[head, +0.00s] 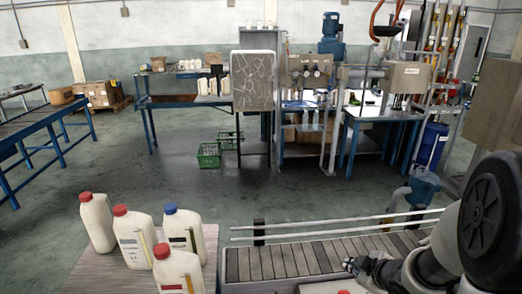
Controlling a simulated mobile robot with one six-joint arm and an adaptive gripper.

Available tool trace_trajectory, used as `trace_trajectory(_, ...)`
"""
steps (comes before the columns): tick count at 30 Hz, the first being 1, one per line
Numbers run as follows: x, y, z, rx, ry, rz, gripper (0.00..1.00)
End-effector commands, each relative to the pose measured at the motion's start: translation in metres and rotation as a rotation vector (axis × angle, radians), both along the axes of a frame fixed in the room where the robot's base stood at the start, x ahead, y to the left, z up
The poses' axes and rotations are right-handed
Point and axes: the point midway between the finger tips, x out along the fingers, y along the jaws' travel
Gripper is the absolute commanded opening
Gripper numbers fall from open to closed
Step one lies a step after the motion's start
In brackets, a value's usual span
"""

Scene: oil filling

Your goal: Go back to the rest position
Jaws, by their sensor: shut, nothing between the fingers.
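My arm comes in at the right edge. My gripper (350,266) is small in the picture, low over the near slatted conveyor (290,260). It is shut and empty. Part of it is hidden by the arm's own dark and grey links. Several white jugs stand upright on a light table (85,278) at the lower left, apart from the gripper. One jug (184,236) has a blue cap; the others, such as the left one (97,225), have red caps. A red cap (344,292) shows at the bottom edge below my gripper; what it sits on is cut off.
Metal rails (330,227) run along the conveyor's far side. Beyond is open grey floor (130,180). A blue workbench with machinery (380,108), a green crate (209,154) and a roller conveyor (30,122) stand farther back. A blue drum (431,146) is at the right.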

Motion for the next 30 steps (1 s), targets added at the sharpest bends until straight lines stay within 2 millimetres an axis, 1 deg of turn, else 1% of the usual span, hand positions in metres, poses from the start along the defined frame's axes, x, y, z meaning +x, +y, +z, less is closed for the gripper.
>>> trace_trajectory(1,-0.001,-0.001,0.024,-0.027,-0.008,-0.058,0.00)
trace_trajectory(2,-0.003,-0.003,0.036,-0.038,-0.005,-0.102,0.00)
trace_trajectory(3,-0.009,-0.004,0.053,-0.047,-0.001,-0.169,0.00)
trace_trajectory(5,-0.022,-0.003,0.077,-0.045,0.007,-0.270,0.00)
trace_trajectory(6,-0.033,0.000,0.091,-0.035,0.013,-0.334,0.00)
trace_trajectory(8,-0.053,0.006,0.109,-0.007,0.026,-0.427,0.00)
trace_trajectory(9,-0.067,0.013,0.120,0.020,0.038,-0.485,0.00)
trace_trajectory(11,-0.091,0.026,0.132,0.070,0.061,-0.563,0.00)
trace_trajectory(12,-0.109,0.036,0.139,0.110,0.080,-0.611,0.00)
trace_trajectory(14,-0.136,0.054,0.146,0.176,0.116,-0.670,0.00)
trace_trajectory(15,-0.153,0.067,0.149,0.222,0.144,-0.701,0.00)
trace_trajectory(18,-0.194,0.098,0.152,0.327,0.218,-0.752,0.00)
trace_trajectory(21,-0.226,0.123,0.152,0.406,0.289,-0.774,0.00)
trace_trajectory(23,-0.239,0.134,0.152,0.438,0.321,-0.777,0.00)
trace_trajectory(24,-0.243,0.136,0.152,0.445,0.330,-0.778,0.00)
trace_trajectory(30,-0.243,0.136,0.152,0.445,0.330,-0.778,0.00)
